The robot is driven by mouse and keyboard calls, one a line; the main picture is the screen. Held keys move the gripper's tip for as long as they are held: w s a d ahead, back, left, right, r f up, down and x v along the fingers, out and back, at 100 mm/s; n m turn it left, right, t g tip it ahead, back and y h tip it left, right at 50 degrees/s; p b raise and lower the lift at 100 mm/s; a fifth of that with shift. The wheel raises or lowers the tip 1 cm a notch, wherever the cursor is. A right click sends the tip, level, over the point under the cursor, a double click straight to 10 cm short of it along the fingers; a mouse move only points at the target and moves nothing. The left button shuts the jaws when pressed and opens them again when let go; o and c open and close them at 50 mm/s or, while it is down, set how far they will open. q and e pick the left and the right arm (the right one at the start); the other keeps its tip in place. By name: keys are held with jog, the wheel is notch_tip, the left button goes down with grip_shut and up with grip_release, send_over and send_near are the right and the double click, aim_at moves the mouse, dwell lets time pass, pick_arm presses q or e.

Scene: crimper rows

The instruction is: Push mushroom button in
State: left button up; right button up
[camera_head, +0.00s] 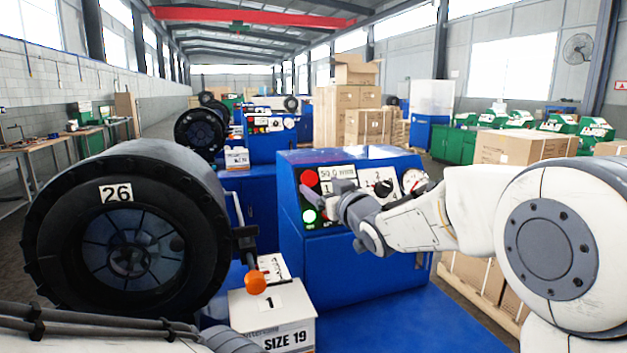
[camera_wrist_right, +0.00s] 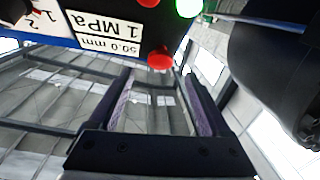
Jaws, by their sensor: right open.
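The blue control box (camera_head: 340,262) has a panel with a large red button (camera_head: 309,178) at its upper left, which looks like the mushroom button. A green round light or button (camera_head: 309,216) sits below it. My right gripper (camera_head: 338,198) is in front of the panel's left part, just right of the red button, and partly hides the panel. In the right wrist view the panel is upside down. There the red button (camera_wrist_right: 160,58) stands out from the panel, between and beyond the open, empty fingers (camera_wrist_right: 158,82). I cannot tell whether they touch. My left gripper is out of view.
A big black crimper head (camera_head: 130,225) marked 26 stands at the left. A lever with an orange knob (camera_head: 254,283) and a white box labelled SIZE 19 (camera_head: 275,325) are near its right side. A pressure gauge (camera_head: 413,181) is on the panel's right.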

aim_at(311, 179)
jog(key=p+x, duration=0.1)
jog(key=x, duration=0.4)
grip_shut()
